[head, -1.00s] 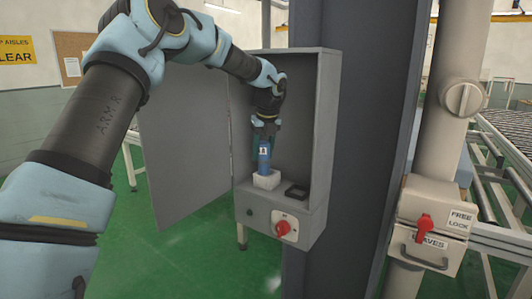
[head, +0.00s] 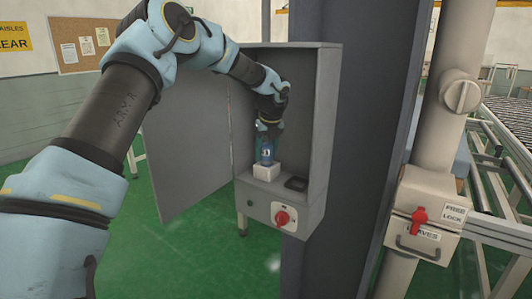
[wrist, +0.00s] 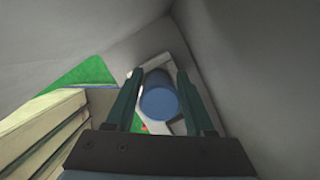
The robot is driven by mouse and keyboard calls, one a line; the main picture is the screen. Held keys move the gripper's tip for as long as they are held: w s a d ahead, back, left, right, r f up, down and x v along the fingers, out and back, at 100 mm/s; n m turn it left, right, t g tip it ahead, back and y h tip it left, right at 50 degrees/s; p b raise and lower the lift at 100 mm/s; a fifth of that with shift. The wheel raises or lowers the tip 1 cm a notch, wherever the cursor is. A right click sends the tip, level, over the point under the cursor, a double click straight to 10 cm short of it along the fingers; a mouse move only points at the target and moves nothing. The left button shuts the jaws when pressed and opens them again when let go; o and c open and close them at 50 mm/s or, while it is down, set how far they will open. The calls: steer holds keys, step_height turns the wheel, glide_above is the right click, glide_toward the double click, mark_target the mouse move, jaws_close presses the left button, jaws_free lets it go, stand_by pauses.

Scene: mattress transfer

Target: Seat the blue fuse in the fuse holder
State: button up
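The blue fuse (head: 266,152) stands upright in a pale block (head: 266,173) on the ledge inside the open grey cabinet. My gripper (head: 266,141) points down over the fuse from above. In the wrist view the round end of the fuse (wrist: 159,98) lies between the two teal fingers (wrist: 160,85). A thin gap shows beside the fuse, so the fingers look open around it. A black low piece with a dark recess (head: 296,184), which looks like the fuse holder, sits empty on the ledge right of the block.
The cabinet's side wall (head: 325,135) rises close to the right, and its open door (head: 185,140) hangs to the left. A red rotary switch (head: 283,217) is on the front below the ledge. A dark column (head: 350,130) stands right of the cabinet.

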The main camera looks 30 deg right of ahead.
mark_target(269, 145)
steer(key=o, duration=0.3)
steer(key=shift+s+r, duration=0.1)
steer(key=shift+r, duration=0.5)
steer(key=shift+s+r+b, duration=0.8)
steer(key=shift+s+b, duration=0.15)
steer(key=shift+b, duration=0.15)
steer(key=s+a+b, duration=0.1)
steer(key=s+b, duration=0.3)
steer(key=s, duration=0.6)
steer(key=shift+s+r, duration=0.2)
steer(key=shift+s, duration=0.15)
steer(key=shift+a, duration=0.1)
